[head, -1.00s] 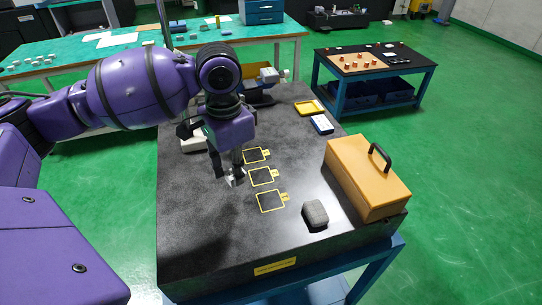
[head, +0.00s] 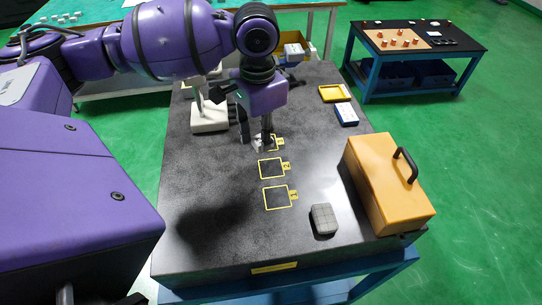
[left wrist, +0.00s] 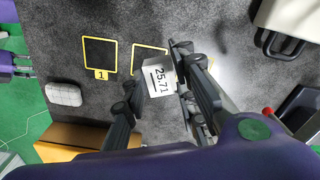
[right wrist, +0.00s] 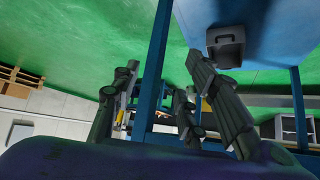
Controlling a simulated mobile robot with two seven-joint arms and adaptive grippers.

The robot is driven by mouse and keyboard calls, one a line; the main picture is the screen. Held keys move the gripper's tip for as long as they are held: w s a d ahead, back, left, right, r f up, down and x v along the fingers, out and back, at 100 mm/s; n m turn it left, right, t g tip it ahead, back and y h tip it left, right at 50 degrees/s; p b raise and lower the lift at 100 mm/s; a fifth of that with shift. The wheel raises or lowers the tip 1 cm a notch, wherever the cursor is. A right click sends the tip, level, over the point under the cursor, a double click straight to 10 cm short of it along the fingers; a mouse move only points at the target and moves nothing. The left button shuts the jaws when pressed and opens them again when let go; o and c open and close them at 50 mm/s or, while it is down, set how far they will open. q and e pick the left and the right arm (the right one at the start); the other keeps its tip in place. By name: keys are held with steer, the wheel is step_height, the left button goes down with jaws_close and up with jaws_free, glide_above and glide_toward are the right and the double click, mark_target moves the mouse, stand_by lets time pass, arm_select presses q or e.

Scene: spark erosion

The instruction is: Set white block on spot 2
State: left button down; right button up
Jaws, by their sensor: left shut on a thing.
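The white block (left wrist: 158,75), marked 25.71, is between the fingers of my left gripper (head: 256,140), which is shut on it. The block also shows small in the head view (head: 261,146), over or beside the farthest yellow frame. Spot 2 (head: 271,168) is the middle frame; in the left wrist view the block covers part of its outline (left wrist: 149,47). Spot 1 (head: 278,197) is nearest and empty. The farthest frame (head: 278,143) is partly hidden by the gripper. I cannot tell the block's height over the table. My right gripper (right wrist: 162,65) is open and empty, away from the tabletop.
A grey rounded block (head: 323,219) lies right of spot 1. An orange toolbox (head: 385,185) stands at the right edge. A blue-white box (head: 346,115) and a yellow tray (head: 335,93) lie at the back right. A pale device (head: 210,118) stands behind left. The front left is clear.

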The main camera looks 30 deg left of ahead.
arm_select(q)
steer(key=d+f, duration=0.2)
steer(key=shift+s+d+f, duration=0.1)
steer(key=shift+f, duration=0.3)
steer(key=f, duration=0.3)
steer(key=shift+d+f, duration=0.25)
arm_select(e)
steer(key=shift+w+a, duration=0.25)
steer(key=shift+a, duration=0.05)
steer(key=shift+s+d, duration=0.1)
arm_select(q)
steer(key=c, duration=1.4)
jaws_free()
steer(key=shift+f, duration=0.15)
arm_select(e)
steer(key=shift+s+d, duration=0.15)
steer(key=shift+d, duration=0.05)
